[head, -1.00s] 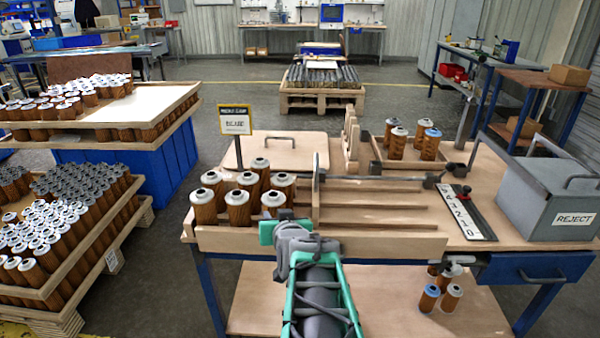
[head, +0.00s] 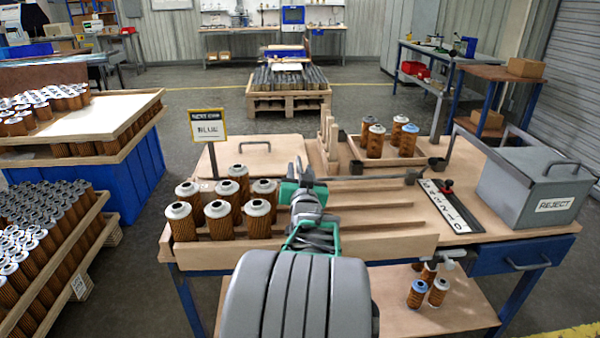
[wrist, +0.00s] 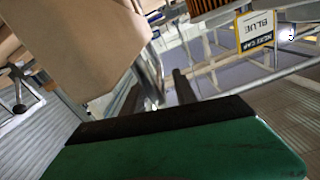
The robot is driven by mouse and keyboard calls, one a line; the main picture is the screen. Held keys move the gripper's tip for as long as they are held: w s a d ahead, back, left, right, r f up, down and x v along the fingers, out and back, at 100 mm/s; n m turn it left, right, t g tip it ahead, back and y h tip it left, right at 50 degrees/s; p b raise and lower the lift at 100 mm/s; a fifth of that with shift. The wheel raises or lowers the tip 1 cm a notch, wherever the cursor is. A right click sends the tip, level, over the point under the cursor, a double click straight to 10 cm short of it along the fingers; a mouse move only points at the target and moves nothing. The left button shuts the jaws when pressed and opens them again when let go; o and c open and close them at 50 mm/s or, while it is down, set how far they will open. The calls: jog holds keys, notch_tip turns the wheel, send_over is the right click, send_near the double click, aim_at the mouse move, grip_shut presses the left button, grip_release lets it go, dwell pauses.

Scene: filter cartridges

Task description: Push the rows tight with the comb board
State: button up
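Several brown filter cartridges with pale caps (head: 222,207) stand at the left end of the slatted wooden tray (head: 385,243). My gripper (head: 300,182) is over the tray, just right of the cartridges, and hides what is directly behind it. A tan board (wrist: 75,45) fills the upper left of the wrist view, beyond a green gripper finger (wrist: 180,150); it may be the comb board. I cannot tell whether the finger touches it. Only one finger shows clearly, so its opening is unclear. A wooden piece with upright prongs (head: 329,137) stands behind the tray.
A "BLUE" sign (head: 208,130) stands behind the cartridges. Several capped cartridges stand in a box (head: 435,163) at the back. A numbered strip (head: 447,207) and a grey REJECT bin (head: 530,190) are at right. The tray's right lanes are bare.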

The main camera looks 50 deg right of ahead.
jog(key=shift+c, duration=0.2)
grip_shut()
dwell(1.1)
